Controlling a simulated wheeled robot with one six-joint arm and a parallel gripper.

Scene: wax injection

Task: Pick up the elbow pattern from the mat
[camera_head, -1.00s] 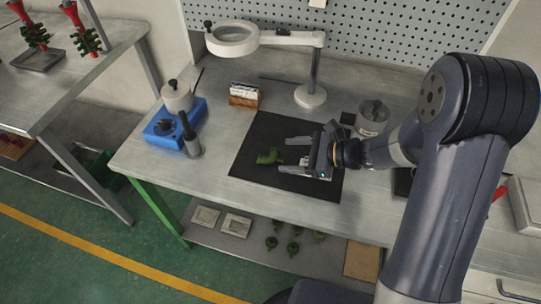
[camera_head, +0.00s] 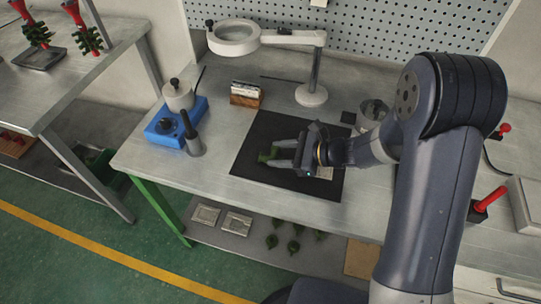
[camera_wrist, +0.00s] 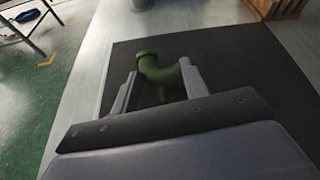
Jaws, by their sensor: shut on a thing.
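The green elbow pattern (camera_head: 268,154) is on or just above the black mat (camera_head: 252,176) on the workbench. It also shows in the wrist view (camera_wrist: 152,70), between the two grey fingers. My gripper (camera_head: 282,153) reaches in from the right and is shut on the elbow pattern. In the wrist view my gripper (camera_wrist: 158,80) has one finger on each side of it, the right one against its side. Part of the elbow is hidden behind the fingers. I cannot tell whether it is clear of the mat.
A magnifier lamp (camera_head: 311,95) stands behind the mat. A blue wax heater (camera_head: 165,132) and a dark handheld tool (camera_head: 190,135) stand to the left. A small wooden box (camera_head: 245,97) is at the back. Green patterns lie on the lower shelf.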

